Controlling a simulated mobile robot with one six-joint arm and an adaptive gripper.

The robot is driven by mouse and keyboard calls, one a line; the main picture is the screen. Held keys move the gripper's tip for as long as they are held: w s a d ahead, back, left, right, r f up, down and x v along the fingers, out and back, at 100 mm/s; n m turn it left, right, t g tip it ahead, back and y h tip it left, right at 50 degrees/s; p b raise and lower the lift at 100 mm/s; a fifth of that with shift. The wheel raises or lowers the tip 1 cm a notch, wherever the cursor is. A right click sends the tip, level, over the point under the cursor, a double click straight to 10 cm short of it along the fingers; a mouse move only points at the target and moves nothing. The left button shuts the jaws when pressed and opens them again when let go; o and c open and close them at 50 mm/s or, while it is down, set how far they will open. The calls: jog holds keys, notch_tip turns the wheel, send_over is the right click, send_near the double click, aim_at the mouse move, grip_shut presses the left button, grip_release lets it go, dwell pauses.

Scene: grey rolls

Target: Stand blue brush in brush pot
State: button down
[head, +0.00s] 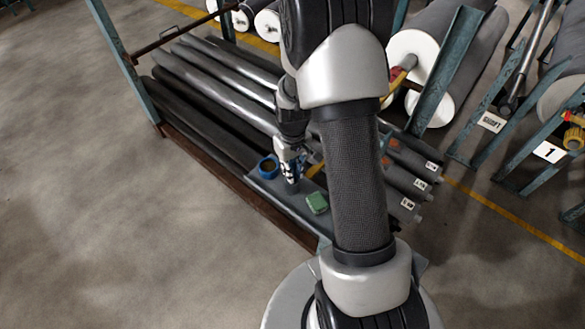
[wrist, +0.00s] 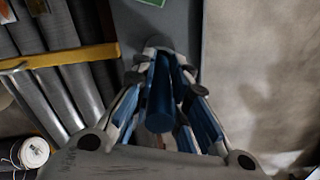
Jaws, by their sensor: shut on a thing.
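The blue brush (wrist: 159,95) shows in the wrist view as a blue cylinder between my gripper's fingers (wrist: 168,62). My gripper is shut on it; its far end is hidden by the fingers. In the head view my gripper (head: 291,178) points down over the grey shelf, and the brush is too small there to tell from the blue finger pads. The pot cannot be made out in the wrist view.
A green block (head: 317,203) lies on the shelf (head: 268,187) to the right of my gripper. Long grey rolls (head: 215,90) lie behind and left. Labelled roll ends (head: 408,203) stick out at right. A teal rack post (head: 130,65) stands at left. Open floor lies in front.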

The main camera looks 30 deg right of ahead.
jog(key=c, duration=1.5)
grip_release()
notch_tip(320, 180, up, 12)
